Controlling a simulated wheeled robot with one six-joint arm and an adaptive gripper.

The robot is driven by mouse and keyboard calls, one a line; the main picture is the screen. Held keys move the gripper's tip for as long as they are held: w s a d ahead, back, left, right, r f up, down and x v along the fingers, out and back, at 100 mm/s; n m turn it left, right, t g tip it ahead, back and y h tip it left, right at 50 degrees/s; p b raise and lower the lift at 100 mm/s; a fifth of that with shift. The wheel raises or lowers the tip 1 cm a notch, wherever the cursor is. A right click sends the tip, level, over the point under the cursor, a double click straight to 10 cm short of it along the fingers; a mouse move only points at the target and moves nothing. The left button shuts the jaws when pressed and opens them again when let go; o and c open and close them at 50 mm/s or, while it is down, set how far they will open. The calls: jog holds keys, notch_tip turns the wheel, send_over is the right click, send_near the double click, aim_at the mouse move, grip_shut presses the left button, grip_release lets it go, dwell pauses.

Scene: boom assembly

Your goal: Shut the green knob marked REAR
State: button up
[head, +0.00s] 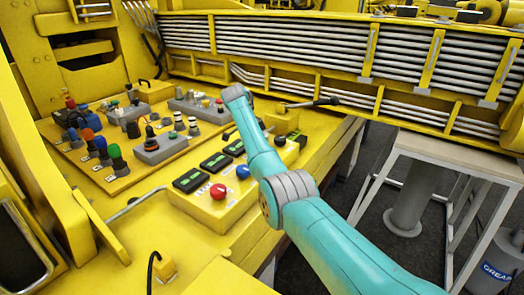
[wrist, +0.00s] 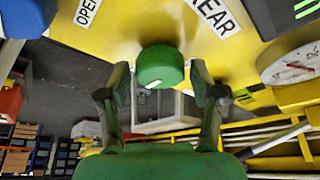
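The green knob (wrist: 160,65) is in the upper middle of the wrist view, on a yellow panel face, with a white mark on its near side. A white label reading REAR (wrist: 215,14) is beside it on the right, and one reading OPEN (wrist: 88,10) on the left. My gripper (wrist: 162,74) is open, its two fingers on either side of the knob. A narrow gap seems to show on each side, so I see no clear grip. In the head view I cannot make out my gripper or the knob for certain near my teal arm.
A round white gauge (wrist: 289,64) is at the right of the wrist view. In the head view, the yellow control box carries dark displays (head: 215,162), a red button (head: 218,191) and a blue one (head: 243,171). Several coloured levers and a joystick (head: 150,140) stand to the left.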

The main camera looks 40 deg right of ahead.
jog(key=shift+r, duration=0.15)
jog(key=v, duration=1.1)
jog(key=shift+a+r, duration=0.25)
jog(key=shift+r, duration=0.1)
